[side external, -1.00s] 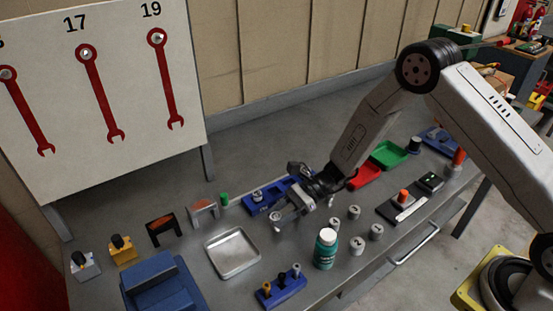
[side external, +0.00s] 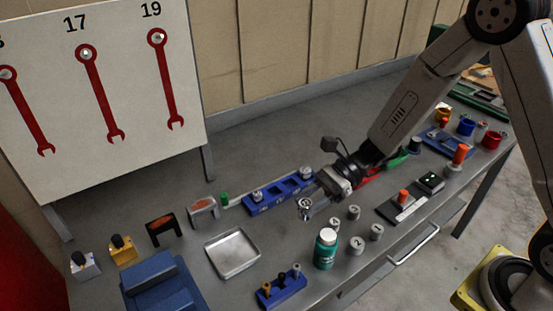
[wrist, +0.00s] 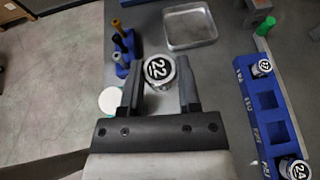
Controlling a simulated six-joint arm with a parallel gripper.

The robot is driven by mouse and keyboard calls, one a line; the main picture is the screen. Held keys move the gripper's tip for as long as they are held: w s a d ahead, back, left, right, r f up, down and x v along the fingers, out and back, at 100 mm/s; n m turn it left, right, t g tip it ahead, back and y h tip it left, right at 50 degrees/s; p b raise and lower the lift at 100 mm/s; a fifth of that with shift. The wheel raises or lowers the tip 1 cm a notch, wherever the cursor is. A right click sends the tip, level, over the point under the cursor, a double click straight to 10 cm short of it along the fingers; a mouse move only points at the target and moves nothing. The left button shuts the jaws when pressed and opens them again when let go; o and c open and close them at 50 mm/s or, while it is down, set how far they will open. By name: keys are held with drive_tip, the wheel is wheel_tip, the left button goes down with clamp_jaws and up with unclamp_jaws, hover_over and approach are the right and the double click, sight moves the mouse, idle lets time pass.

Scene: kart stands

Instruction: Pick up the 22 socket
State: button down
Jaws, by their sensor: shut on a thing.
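My gripper (wrist: 158,88) is shut on the 22 socket (wrist: 158,70), a shiny metal cylinder with a black-and-white "22" on its top face. In the side external view the socket (side external: 304,209) is held at the fingertips, above the table in front of the blue socket rail. The blue socket rail (wrist: 267,118) is on the right in the wrist view, with sockets at both ends, one marked 24, and empty slots between them. The rail (side external: 277,197) lies behind my gripper in the side external view.
A silver tray (side external: 233,253) sits left of the held socket. A green bottle (side external: 325,250) and several small grey cylinders (side external: 356,245) stand at the front. A blue holder (side external: 281,290) carries three small pegs. A green-capped item (wrist: 266,25) is beyond the rail.

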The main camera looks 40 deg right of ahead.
drive_tip(key=shift+s+d+r, duration=0.3)
drive_tip(key=shift+s+r, duration=0.15)
drive_tip(key=shift+s, duration=0.55)
drive_tip(key=shift+s+d+r, duration=0.35)
drive_tip(key=shift+s+r, duration=0.15)
drive_tip(key=shift+s, duration=0.55)
drive_tip(key=shift+s+d+r, duration=0.3)
drive_tip(key=shift+s+r, duration=0.15)
drive_tip(key=shift+s, duration=0.55)
drive_tip(key=shift+w, duration=0.1)
